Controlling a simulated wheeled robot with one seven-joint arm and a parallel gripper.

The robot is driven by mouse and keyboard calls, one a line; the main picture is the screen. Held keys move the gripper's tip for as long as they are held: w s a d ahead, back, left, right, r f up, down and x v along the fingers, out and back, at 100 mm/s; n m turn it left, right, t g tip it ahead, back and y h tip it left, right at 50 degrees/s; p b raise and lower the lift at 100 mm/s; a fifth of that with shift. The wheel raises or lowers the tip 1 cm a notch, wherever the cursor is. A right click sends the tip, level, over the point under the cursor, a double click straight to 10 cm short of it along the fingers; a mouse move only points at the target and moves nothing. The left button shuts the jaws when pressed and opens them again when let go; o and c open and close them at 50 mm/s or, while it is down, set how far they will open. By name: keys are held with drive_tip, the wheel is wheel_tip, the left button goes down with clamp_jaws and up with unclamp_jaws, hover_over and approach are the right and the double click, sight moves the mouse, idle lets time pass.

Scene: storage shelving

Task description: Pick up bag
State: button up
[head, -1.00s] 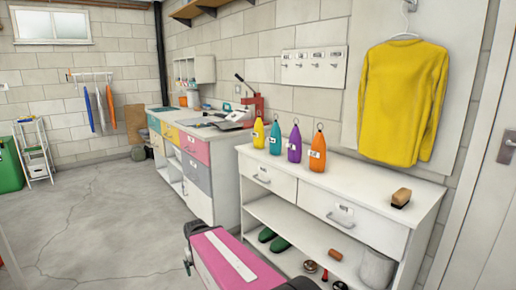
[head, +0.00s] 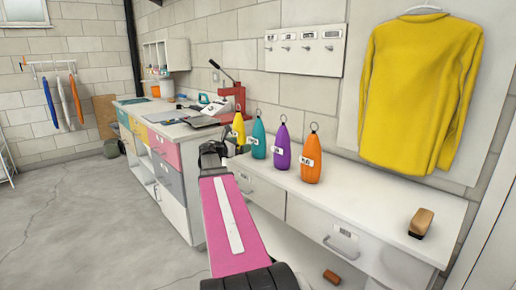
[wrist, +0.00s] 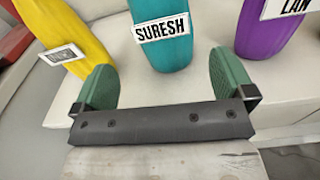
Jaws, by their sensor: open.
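Several slim bags with top rings and white name tags stand on the white cabinet. In the head view they are yellow (head: 239,128), teal (head: 258,140), purple (head: 283,150) and orange (head: 311,160). My gripper (head: 213,152) is at the cabinet's left end, close to the yellow and teal bags. In the wrist view, my gripper (wrist: 163,72) is open and empty, its green pads apart. The teal bag (wrist: 172,58), tagged SURESH, stands just beyond the gap between them. The yellow bag (wrist: 75,28) is left of it, the purple bag (wrist: 275,38) right.
The white cabinet (head: 385,212) has a brush (head: 421,222) at its right end. A yellow sweater (head: 420,90) hangs above, beside a hook rack (head: 305,45). A workbench with a red press (head: 232,97) stands behind left. The floor (head: 70,220) at left is clear.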

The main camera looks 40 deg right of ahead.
sight(258, 136)
drive_tip(key=shift+n+h, duration=0.3)
drive_tip(key=d, duration=0.4)
drive_tip(key=d+r, duration=0.1)
drive_tip(key=d, duration=0.2)
drive_tip(key=w+d, duration=0.1)
drive_tip(key=d, duration=0.3)
drive_tip(key=shift+d+r, duration=0.2)
drive_tip(key=shift+d, duration=0.1)
drive_tip(key=c, duration=1.3)
